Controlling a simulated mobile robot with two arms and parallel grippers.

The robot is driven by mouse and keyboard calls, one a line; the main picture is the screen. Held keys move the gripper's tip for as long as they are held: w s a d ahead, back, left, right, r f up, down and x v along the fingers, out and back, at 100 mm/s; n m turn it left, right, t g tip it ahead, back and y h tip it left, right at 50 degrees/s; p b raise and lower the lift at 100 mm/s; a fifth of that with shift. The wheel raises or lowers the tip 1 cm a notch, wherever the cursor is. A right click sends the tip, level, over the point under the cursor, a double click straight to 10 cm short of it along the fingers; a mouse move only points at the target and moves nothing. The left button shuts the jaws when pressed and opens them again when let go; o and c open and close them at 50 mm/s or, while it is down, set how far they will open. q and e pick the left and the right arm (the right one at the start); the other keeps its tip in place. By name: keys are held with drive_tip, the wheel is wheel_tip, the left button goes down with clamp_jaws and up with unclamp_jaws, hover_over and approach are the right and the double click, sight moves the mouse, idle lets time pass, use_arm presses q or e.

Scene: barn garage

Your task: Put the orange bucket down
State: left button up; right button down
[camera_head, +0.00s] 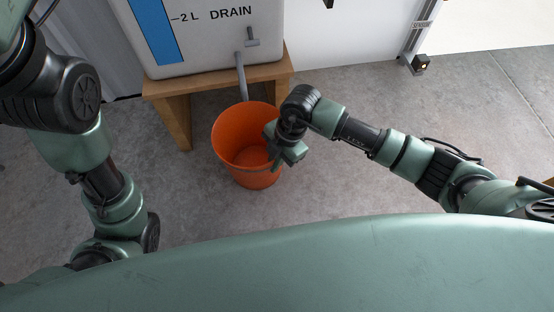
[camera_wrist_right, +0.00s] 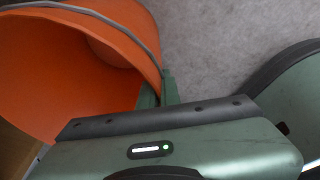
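The orange bucket (camera_head: 236,128) is upright below the drain spout, in front of the wooden stand, and looks empty. I cannot tell whether its base touches the floor. My right gripper (camera_head: 275,160) is at the right side of its rim. In the right wrist view the bucket (camera_wrist_right: 60,65) fills the left, and the green fingers of my right gripper (camera_wrist_right: 158,93) pinch its wall, one inside and one outside. A thin grey band curves along the bucket's mouth there. My left arm comes in from the left, and its gripper is out of view.
A white tank (camera_head: 205,40) marked "2 L DRAIN" rests on a wooden stand (camera_head: 175,115). A grey drain pipe (camera_head: 241,75) comes down from it to the back of the bucket's mouth. The grey concrete floor (camera_head: 380,90) is clear around the bucket to the right and front.

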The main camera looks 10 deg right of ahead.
drive_tip(key=c, duration=1.6)
unclamp_jaws()
drive_tip(key=shift+c, duration=0.2)
drive_tip(key=shift+r, duration=0.1)
